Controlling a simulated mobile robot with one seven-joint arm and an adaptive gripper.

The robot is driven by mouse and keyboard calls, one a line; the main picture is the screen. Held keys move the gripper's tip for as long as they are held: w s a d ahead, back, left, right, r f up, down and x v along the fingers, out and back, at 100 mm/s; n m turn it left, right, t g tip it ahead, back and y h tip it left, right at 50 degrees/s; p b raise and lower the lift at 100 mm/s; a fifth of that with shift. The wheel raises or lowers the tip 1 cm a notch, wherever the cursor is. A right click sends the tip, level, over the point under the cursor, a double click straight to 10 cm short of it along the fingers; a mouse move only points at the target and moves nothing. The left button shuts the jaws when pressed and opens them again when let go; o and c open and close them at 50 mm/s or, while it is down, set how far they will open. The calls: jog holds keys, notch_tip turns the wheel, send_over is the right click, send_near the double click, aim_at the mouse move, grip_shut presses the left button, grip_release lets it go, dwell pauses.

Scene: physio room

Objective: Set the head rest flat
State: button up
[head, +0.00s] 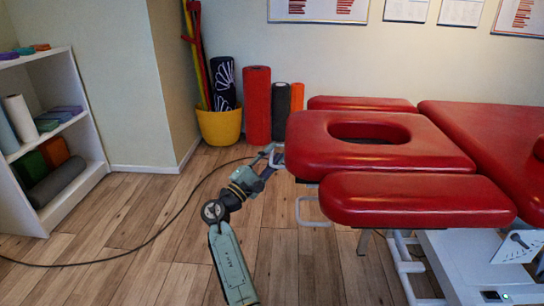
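The red padded head rest (306,140) with its oval face opening is at the left end of the red treatment table (500,140). It sits between a near arm pad (420,200) and a far arm pad (360,103). From this single view I cannot tell its exact tilt. My gripper (277,157) is at the left edge of the head rest, close to or touching it. The fingers are small and partly hidden, so I cannot tell whether they are open or shut. A pale metal loop (312,222) hangs below the head rest.
A yellow bucket (220,127) with rolled bands and red and dark foam rollers (257,105) stand along the back wall. A white shelf (78,150) is at the left. A black cable (150,240) crosses the otherwise clear wooden floor. The table's white base (450,265) is at the lower right.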

jog(key=shift+s+a, duration=0.1)
jog(key=v, duration=1.1)
jog(key=shift+s+a, duration=0.2)
jog(key=shift+s, duration=0.15)
jog(key=shift+f, duration=0.1)
